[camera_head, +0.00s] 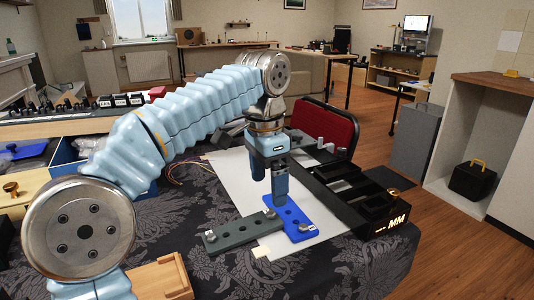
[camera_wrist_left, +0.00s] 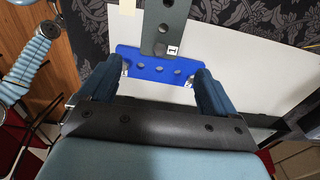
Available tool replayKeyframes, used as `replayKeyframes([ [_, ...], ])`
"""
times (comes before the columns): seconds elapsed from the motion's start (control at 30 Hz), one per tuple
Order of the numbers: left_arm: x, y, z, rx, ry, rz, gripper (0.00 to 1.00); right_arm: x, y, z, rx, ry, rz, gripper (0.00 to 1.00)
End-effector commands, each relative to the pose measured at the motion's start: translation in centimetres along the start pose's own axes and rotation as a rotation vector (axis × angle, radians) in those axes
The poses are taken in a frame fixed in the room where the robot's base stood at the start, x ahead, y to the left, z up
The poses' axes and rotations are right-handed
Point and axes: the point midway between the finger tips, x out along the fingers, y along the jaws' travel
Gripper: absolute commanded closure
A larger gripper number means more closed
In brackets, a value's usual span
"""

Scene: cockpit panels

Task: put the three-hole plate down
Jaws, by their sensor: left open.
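The blue plate (camera_head: 299,226) with holes lies flat over the white sheet (camera_head: 232,178); it also shows in the left wrist view (camera_wrist_left: 155,62), where three holes are visible. A dark green-grey plate (camera_head: 236,235) lies at an angle to it, its end meeting or overlapping the blue plate; in the left wrist view this end (camera_wrist_left: 165,22) has a small white label. My left gripper (camera_head: 270,188) points down over the blue plate, open. In the left wrist view its fingertips (camera_wrist_left: 158,76) stand on either side of the blue plate's near part; whether they touch it is unclear.
A black compartment tray (camera_head: 378,226) stands just right of the sheet. A red-and-black case (camera_head: 325,126) is behind it. A wooden block (camera_head: 160,279) lies at the front left. Dark patterned cloth at the front is mostly clear.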

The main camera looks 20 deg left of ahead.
Motion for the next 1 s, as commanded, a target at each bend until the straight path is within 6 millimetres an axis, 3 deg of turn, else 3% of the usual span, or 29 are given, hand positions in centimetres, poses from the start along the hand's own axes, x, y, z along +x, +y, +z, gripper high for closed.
replayKeyframes([
  [0.1, -2.9, 0.0, -0.1, 0.000, 0.001, 0.000, 0.09, -1.1, -0.5, 0.0, -0.001, -0.001, -0.001, 1.00],
  [0.3, -5.0, 0.0, -0.1, 0.000, 0.000, 0.001, 0.09, -1.8, -0.8, 0.0, -0.002, -0.002, -0.002, 1.00],
  [1.0, -5.3, 0.0, 0.0, 0.000, 0.000, 0.001, 0.09, -1.7, -0.8, 0.0, -0.003, -0.002, -0.002, 1.00],
])
